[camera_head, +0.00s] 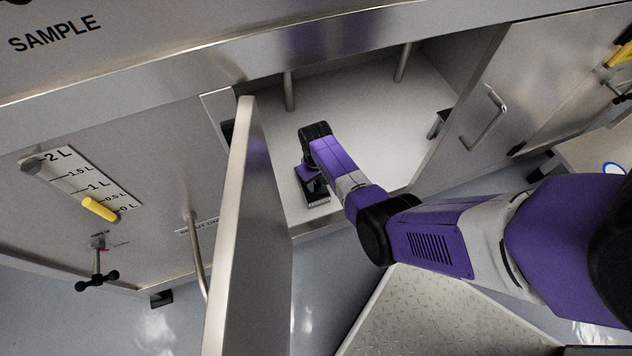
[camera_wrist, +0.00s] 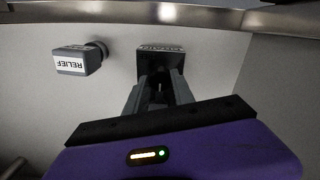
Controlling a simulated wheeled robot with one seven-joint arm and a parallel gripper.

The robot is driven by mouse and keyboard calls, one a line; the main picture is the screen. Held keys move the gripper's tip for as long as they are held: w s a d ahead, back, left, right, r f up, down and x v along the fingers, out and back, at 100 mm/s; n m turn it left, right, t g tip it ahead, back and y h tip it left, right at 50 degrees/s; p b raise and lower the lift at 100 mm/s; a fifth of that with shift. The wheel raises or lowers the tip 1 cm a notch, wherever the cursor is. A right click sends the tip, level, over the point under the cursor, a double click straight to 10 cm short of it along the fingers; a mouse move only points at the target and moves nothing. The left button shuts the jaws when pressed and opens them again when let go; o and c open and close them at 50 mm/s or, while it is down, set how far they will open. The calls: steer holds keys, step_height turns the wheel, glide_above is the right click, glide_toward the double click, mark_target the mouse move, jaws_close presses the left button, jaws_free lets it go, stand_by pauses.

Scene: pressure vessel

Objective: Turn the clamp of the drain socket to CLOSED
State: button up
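In the wrist view, a dark block-shaped fitting (camera_wrist: 160,63) is on the pale cabinet wall, with a small label along its top edge that is too small to read. I cannot tell for certain that it is the drain socket, and no clamp can be made out. My gripper (camera_wrist: 164,84) reaches up to this fitting, with its two grey fingers a little apart at the tips. The fingertips overlap the fitting, and I cannot tell whether they touch or grip anything. In the head view my purple forearm reaches into the open cabinet, and the fingers are hidden.
A grey block labelled RELIEF (camera_wrist: 72,62) stands left of the fitting. The open cabinet door (camera_head: 240,220) stands left of my arm, and another door with a handle (camera_head: 487,118) is at right. A level gauge with a yellow marker (camera_head: 100,208) is on the left panel.

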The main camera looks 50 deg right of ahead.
mark_target(316, 184)
steer(key=o, duration=0.4)
steer(key=shift+o, duration=0.2)
steer(key=shift+r+p, duration=1.7)
steer(key=shift+r, duration=2.25)
